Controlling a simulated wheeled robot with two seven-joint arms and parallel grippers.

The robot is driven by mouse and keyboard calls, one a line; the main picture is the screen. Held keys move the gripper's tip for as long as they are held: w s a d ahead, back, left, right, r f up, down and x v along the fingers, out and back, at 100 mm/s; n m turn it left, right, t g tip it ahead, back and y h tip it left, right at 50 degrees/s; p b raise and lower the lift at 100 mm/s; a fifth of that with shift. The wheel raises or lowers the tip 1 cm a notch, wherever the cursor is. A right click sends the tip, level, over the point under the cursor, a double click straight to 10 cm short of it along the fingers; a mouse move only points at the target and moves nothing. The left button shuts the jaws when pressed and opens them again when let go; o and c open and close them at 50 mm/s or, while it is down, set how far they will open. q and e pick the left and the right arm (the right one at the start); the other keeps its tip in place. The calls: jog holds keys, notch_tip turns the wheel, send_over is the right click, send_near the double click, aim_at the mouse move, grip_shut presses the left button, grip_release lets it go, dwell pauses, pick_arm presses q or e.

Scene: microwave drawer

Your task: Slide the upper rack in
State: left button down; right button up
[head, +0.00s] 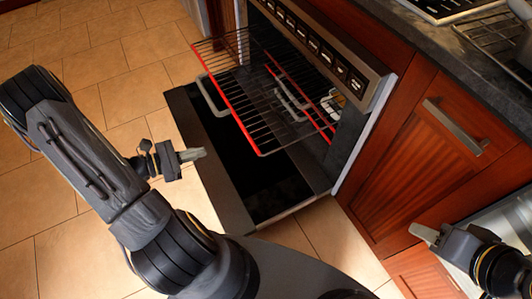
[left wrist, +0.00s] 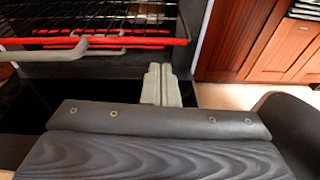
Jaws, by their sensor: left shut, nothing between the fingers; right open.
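The upper rack (head: 229,98) is a dark wire grid with red edge bars. It sticks out of the oven over the lowered oven door. A grey handle (head: 207,95) sits at its front; the rack's red bar (left wrist: 125,41) and the handle (left wrist: 50,51) also show in the left wrist view. My left gripper (head: 199,153) is shut and empty, apart from the rack, near the door's outer edge. Its closed fingers (left wrist: 160,72) point toward the oven, right of the handle in the wrist view. My right gripper (head: 427,234) is open and empty at the lower right, near the cabinets.
The dark oven door (head: 224,203) lies open below the rack. Another red-edged rack (head: 300,98) shows deeper in the oven. A control panel (head: 318,46) runs above the opening. Wooden cabinets (head: 424,155) stand at the right. The tiled floor (head: 110,60) at left is clear.

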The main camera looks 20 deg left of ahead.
pick_arm(q)
jog(key=a+f+b+x, duration=0.1)
jog(key=b+x, duration=0.2)
jog(key=x, duration=1.1)
jog(key=shift+w+d+f+n+t+b, duration=0.2)
jog(key=shift+w+f+n+t+b, duration=0.1)
jog(key=shift+w+f+n, duration=0.1)
pick_arm(e)
jog(key=f, duration=0.4)
jog(key=shift+s+d+f, duration=0.15)
jog(key=shift+d, duration=0.05)
